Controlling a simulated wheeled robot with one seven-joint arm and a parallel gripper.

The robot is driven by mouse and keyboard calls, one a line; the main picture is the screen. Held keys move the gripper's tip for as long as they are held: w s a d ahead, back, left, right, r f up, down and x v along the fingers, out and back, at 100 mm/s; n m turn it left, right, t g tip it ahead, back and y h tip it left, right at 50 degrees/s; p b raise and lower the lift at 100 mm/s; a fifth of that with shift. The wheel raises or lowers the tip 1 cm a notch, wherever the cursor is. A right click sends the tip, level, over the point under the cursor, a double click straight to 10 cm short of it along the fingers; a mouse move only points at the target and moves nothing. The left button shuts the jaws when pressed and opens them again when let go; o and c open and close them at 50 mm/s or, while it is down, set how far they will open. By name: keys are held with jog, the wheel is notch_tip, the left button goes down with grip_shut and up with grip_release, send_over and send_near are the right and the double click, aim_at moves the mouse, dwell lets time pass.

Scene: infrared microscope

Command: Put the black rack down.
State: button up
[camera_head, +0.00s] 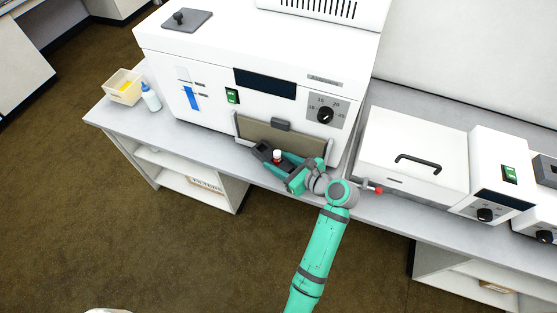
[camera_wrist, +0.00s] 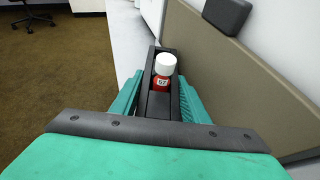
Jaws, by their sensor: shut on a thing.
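The black rack (camera_wrist: 158,104) is a narrow dark block between the teal fingers of my gripper (camera_wrist: 160,100) in the wrist view. My gripper is shut on it. A small red bottle with a white cap (camera_wrist: 164,72) stands upright in the rack. In the head view the rack (camera_head: 262,150), the red bottle (camera_head: 277,157) and my gripper (camera_head: 283,165) are close in front of the white instrument's lower panel. Whether the rack touches the grey bench top (camera_head: 226,150) is hard to tell.
The large white instrument (camera_head: 210,60) with a tan panel and dark handle (camera_head: 281,125) stands close behind the rack. The bench's front edge is close by. A squeeze bottle (camera_head: 151,98) and a cream bin (camera_head: 122,88) stand at left. A white lidded device (camera_head: 412,155) is at right.

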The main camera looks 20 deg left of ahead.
jog(key=shift+f, duration=0.25)
jog(key=o, duration=1.1)
jog(key=shift+o, duration=0.2)
jog(key=shift+r, duration=0.1)
jog(key=shift+r, duration=0.35)
jog(key=v, duration=1.2)
